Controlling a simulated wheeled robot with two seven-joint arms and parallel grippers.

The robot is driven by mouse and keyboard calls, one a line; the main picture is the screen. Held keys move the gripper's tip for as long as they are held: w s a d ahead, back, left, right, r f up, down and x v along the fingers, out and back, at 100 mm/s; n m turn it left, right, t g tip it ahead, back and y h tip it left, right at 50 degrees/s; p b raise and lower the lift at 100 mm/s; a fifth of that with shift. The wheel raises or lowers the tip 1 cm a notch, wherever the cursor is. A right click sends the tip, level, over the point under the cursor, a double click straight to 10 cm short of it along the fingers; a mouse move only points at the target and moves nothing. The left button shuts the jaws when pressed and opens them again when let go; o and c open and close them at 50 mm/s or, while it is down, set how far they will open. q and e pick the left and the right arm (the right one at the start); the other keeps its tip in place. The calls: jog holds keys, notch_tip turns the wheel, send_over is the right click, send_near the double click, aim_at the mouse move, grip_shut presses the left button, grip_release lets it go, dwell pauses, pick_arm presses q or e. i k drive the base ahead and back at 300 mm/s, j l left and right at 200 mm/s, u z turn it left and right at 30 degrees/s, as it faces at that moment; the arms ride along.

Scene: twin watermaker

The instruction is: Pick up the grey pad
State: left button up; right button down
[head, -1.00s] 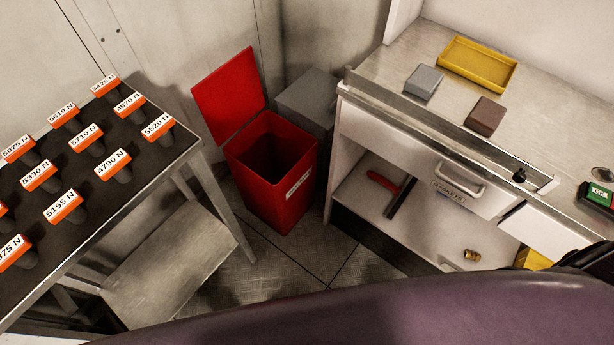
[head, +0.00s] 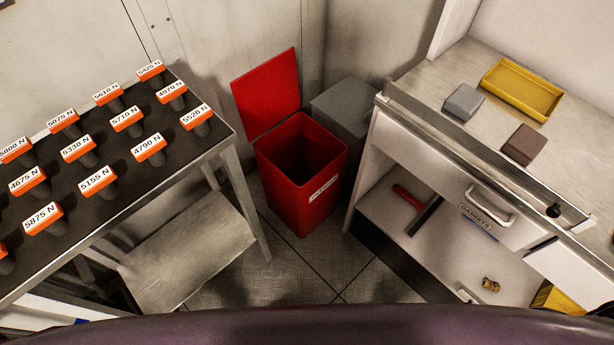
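The grey pad (head: 464,101) is a small block lying flat on the metal worktop at the right of the head view. Neither of my grippers is in view, and nothing touches the grey pad.
An open red bin (head: 297,184) with its lid raised stands on the floor between the worktop (head: 424,86) and a left table (head: 228,141) of labelled orange-topped parts. A grey box (head: 345,108) is behind the bin. A drawer (head: 481,200) is under the worktop's raised front rail.

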aim_at(466, 101)
jog(key=z, duration=1.8)
jog(key=i+l+u, duration=0.2)
jog(key=u, duration=0.2)
jog(key=i+l+u, duration=0.15)
jog(key=l+u, duration=0.3)
jog(key=i+l+u, duration=0.1)
jog(key=l+u, duration=0.15)
jog(key=u, duration=0.15)
